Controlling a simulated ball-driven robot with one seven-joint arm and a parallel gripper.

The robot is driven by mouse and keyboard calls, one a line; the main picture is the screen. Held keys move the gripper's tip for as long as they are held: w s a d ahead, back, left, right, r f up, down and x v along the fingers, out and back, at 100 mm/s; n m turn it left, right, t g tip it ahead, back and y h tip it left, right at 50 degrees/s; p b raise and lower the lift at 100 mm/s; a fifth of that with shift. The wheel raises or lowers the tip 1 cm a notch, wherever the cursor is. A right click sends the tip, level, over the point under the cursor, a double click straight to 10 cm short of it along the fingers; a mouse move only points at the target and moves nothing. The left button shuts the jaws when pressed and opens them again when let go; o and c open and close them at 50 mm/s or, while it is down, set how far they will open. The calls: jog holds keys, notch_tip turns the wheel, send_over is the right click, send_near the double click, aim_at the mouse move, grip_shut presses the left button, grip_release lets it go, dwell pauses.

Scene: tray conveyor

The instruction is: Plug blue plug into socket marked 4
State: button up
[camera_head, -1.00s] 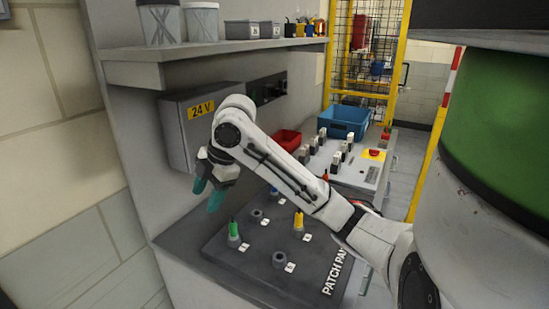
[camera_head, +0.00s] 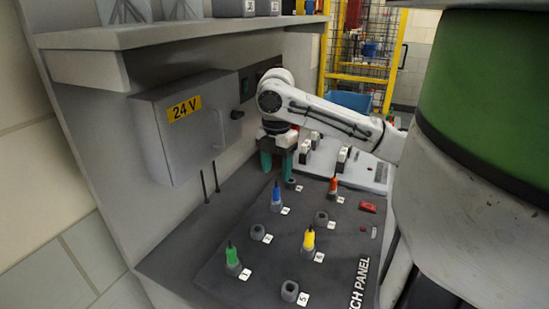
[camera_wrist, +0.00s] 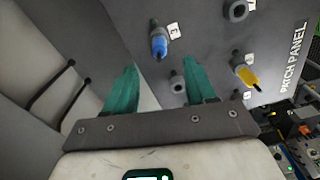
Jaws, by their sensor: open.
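The blue plug (camera_head: 277,194) stands upright in a socket of the dark patch panel (camera_head: 215,285). In the wrist view the blue plug (camera_wrist: 159,44) has a label reading 3 beside it. Just beyond it in the same row is an empty grey socket (camera_head: 291,183); its label is too small to read. An empty socket also shows between my fingers in the wrist view (camera_wrist: 177,82). My gripper (camera_head: 277,164) points down with green fingers, open and empty, above the panel's far end behind the blue plug. The fingers also show in the wrist view (camera_wrist: 163,68).
A 24 V box (camera_head: 180,135) on the wall and a shelf (camera_head: 190,35) bound the left. A blue bin (camera_head: 350,101) is behind.

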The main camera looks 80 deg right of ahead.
aim_at(276, 182)
notch_tip(276, 182, down, 9)
jog(key=shift+r, duration=0.1)
dwell(0.3)
grip_shut()
dwell(0.5)
jog(key=shift+r+p, duration=0.35)
jog(key=shift+p, duration=0.05)
jog(key=shift+r+p, duration=0.3)
jog(key=shift+r+p, duration=0.95)
jog(key=shift+r, duration=0.15)
jog(key=shift+r+p, duration=1.6)
jog(key=shift+r, duration=0.3)
